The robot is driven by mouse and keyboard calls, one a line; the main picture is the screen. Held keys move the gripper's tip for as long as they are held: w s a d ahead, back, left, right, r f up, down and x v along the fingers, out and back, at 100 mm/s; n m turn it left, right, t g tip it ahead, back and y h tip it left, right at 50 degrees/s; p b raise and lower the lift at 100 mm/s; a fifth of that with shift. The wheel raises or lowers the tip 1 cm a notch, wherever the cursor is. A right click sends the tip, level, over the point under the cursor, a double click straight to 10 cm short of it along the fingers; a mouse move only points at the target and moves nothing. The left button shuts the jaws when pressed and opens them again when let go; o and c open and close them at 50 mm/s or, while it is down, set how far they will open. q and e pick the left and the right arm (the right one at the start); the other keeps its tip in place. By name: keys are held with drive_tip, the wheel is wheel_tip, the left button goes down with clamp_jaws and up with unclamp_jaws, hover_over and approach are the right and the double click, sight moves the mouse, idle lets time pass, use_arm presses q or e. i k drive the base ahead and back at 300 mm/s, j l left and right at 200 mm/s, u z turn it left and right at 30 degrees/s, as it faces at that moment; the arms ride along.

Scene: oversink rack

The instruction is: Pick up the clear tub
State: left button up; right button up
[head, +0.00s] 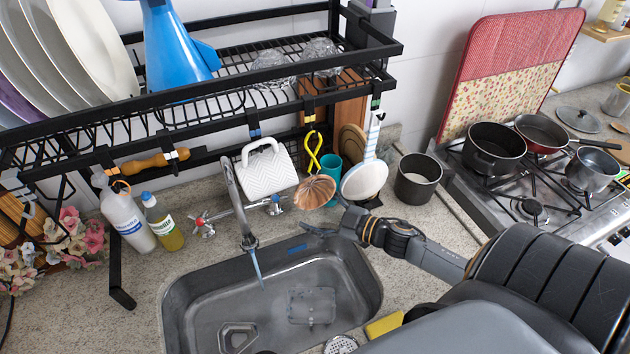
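A clear tub (311,306), see-through and roughly rectangular, lies on the floor of the metal sink (183,296), right of its middle. Its outline is faint against the steel. My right gripper (324,217) is over the counter by the sink's back right edge, behind and above the tub and apart from it. Its fingers look spread, with nothing visible between them. My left gripper is not in this view.
The black rack (220,112) with plates and a blue jug (172,45) overhangs the counter. The faucet (239,205) reaches over the sink. Bottles (128,218) stand left, a grey pot (416,180) and stove (500,207) right.

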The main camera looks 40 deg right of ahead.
sight(305, 306)
drive_tip(key=k, duration=1.5)
